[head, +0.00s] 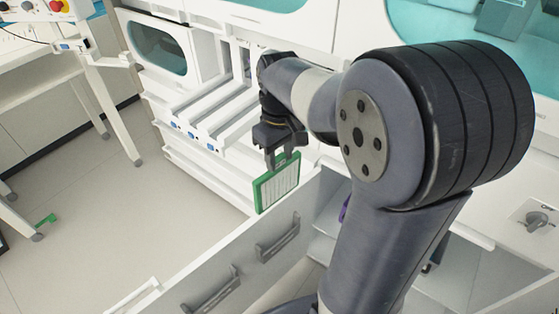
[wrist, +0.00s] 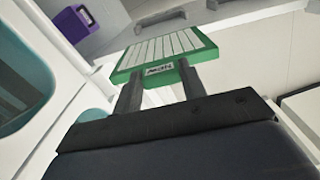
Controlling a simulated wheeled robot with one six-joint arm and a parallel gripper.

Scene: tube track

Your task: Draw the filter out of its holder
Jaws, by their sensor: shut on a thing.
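The filter (head: 277,184) is a flat panel with a green frame and a white pleated face. It hangs upright below my gripper (head: 277,158) in the head view, out in the open beside the white machine front. My gripper (wrist: 158,88) is shut on that green edge with both fingers. No holder touches the filter in either view, and I cannot tell which opening is its holder.
A white rail unit (head: 205,115) stands behind the gripper. An open drawer or cabinet front with handles (head: 278,238) is below the filter. A purple object (wrist: 73,30) shows at the upper left of the wrist view.

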